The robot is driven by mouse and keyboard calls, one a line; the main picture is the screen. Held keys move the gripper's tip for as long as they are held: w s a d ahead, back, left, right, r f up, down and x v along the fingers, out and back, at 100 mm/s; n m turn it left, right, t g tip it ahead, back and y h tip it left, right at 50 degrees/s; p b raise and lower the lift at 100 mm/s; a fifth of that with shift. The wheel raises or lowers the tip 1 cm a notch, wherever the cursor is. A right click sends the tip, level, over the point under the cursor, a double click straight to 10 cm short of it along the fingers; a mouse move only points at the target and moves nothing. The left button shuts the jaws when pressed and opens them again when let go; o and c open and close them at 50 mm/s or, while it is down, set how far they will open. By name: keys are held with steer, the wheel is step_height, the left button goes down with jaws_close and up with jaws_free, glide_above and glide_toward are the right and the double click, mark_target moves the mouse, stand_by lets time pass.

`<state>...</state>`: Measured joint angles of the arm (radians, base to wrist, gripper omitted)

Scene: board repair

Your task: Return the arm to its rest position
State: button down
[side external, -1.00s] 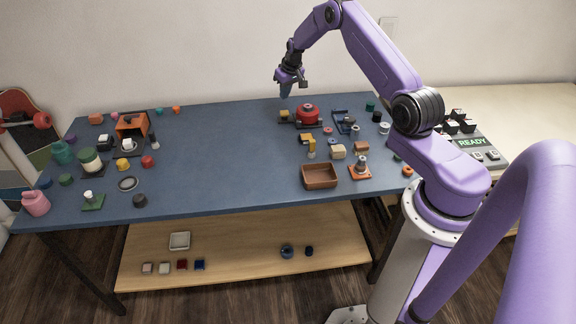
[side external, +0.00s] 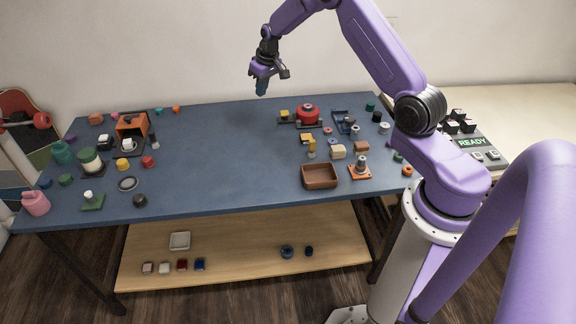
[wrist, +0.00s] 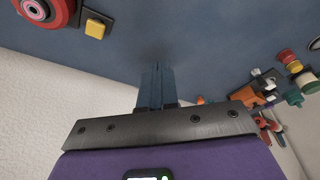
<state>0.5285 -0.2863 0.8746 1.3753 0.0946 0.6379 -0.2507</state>
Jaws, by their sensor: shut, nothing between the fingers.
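My gripper (side external: 262,88) hangs above the back part of the blue table (side external: 225,150) in the side view, fingers pointing down. In the wrist view its two blue fingers (wrist: 155,85) are together with nothing between them. The arm reaches up and over from its base at the right. The gripper is apart from every object on the table.
A red round part (side external: 307,113) and a yellow block (side external: 285,115) sit right of the gripper. A brown tray (side external: 319,177) lies at the front right. An orange machine (side external: 131,125) stands at the left. The table's middle is bare.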

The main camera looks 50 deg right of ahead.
steer(key=s+a+r+n+g+y, duration=0.1)
steer(key=s+a+r+n, duration=0.3)
steer(key=s+a, duration=0.65)
steer(key=s+a+r+n+g, duration=0.15)
steer(key=s+a+r, duration=0.55)
steer(key=a, duration=0.7)
steer(key=s+d+r+n, duration=0.1)
steer(key=s+n, duration=0.7)
steer(key=s, duration=2)
steer(key=shift+r+h, duration=0.2)
steer(key=shift+h, duration=0.1)
